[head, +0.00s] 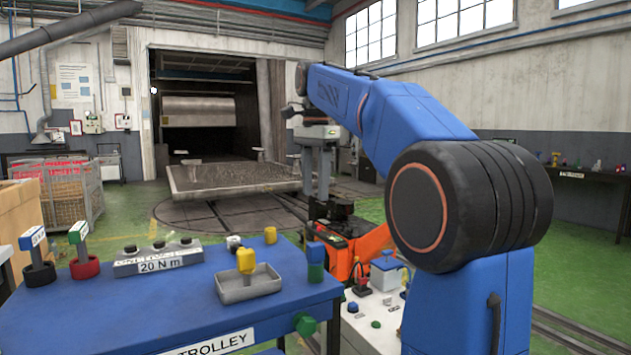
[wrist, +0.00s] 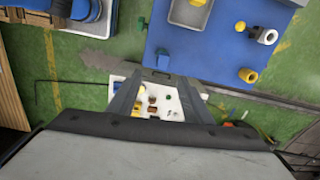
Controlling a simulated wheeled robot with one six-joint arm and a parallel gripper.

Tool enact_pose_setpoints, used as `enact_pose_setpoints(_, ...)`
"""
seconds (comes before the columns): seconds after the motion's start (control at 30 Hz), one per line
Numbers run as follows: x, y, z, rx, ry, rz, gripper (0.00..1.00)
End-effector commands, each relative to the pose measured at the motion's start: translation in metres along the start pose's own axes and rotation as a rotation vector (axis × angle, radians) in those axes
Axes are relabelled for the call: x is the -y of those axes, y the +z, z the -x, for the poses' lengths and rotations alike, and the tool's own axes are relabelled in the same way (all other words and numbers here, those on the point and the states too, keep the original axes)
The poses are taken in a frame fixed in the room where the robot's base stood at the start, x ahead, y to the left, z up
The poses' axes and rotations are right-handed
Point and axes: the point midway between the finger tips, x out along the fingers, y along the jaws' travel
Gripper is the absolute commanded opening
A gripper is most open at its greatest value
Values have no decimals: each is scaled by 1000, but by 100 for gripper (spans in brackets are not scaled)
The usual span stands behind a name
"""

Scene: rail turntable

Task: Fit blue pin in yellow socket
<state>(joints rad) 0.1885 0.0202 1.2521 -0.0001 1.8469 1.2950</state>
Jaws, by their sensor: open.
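My gripper (head: 318,188) is open and empty, hanging past the trolley's right end in the head view. Its two fingers (wrist: 158,92) show in the wrist view, spread apart above a white panel. A blue cylinder (head: 316,250), perhaps the blue pin, stands on a green piece at the trolley's right edge. It seems to show in the wrist view (wrist: 163,61), beyond the fingers. A yellow piece (wrist: 136,110), perhaps the yellow socket, lies on the white panel between the fingers. I cannot make out its hole. Another yellow cylinder (head: 270,235) stands on the trolley.
The blue trolley (head: 180,310) also carries a grey tray (head: 236,292) with a yellow piece, a white cylinder (head: 234,242), a 20 N m block (head: 160,259) and tool holders. An orange vehicle (head: 345,250) stands beside it. Green floor is open behind the trolley.

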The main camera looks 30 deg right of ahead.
Motion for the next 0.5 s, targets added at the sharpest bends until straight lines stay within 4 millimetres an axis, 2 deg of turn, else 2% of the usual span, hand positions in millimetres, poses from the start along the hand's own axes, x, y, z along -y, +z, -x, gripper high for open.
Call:
enact_pose_setpoints(0.1, 10, -8, 7, 4, 14, -61, 45)
enact_pose_setpoints(0.27, 13, -10, 7, 6, 24, -89, 45)
enact_pose_setpoints(0.5, 11, -9, -19, 6, 24, -89, 45)
